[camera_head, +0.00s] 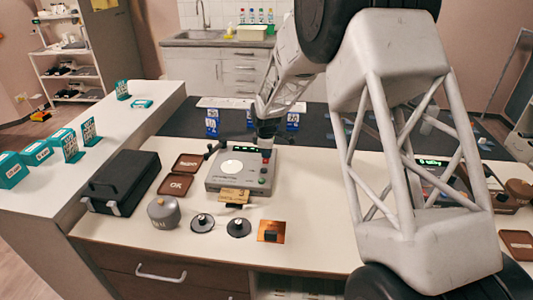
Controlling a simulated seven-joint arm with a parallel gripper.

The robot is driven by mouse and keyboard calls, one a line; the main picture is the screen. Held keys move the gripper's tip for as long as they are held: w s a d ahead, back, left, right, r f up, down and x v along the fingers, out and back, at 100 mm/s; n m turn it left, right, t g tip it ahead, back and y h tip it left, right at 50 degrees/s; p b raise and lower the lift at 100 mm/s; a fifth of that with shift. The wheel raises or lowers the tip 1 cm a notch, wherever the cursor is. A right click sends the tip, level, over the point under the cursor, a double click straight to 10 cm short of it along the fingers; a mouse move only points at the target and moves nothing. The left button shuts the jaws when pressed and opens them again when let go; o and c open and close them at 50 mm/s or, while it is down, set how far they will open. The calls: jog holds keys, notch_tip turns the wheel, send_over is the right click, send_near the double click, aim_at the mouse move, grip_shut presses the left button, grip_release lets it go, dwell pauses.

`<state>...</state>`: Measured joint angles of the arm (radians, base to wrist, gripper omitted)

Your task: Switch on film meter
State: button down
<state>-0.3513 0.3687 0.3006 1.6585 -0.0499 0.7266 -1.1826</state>
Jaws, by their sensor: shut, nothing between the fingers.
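A light grey box-shaped meter (222,184), likely the film meter, stands on the white bench left of my arm. It has a round pale plate on top and small red and green buttons at its right side. Small green lit marks show at its back edge, too small to read. My gripper (266,146) is shut and empty, pointing down over the meter's right side near a red button (266,156). I cannot tell whether the fingertips touch it. A second device (425,175) with a green lit display is partly hidden behind my arm.
A black case (120,181), two brown trays labelled OK (175,185) and REJECT (188,163), a grey weight (163,212), two dark discs (239,228) and a copper-coloured plate (271,232) lie around the meter. Blue-and-white cards (212,122) stand behind it.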

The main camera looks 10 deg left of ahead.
aim_at(266, 160)
jog(key=shift+s, duration=0.2)
jog(key=shift+s+r, duration=0.15)
jog(key=shift+s, duration=0.4)
jog(key=shift+r, duration=0.15)
notch_tip(266, 160, up, 14)
jog(key=s, duration=0.2)
jog(key=shift+f, duration=0.2)
dwell(0.4)
jog(key=shift+w+t, duration=0.3)
jog(key=shift+w, duration=0.4)
jog(key=shift+f, duration=0.1)
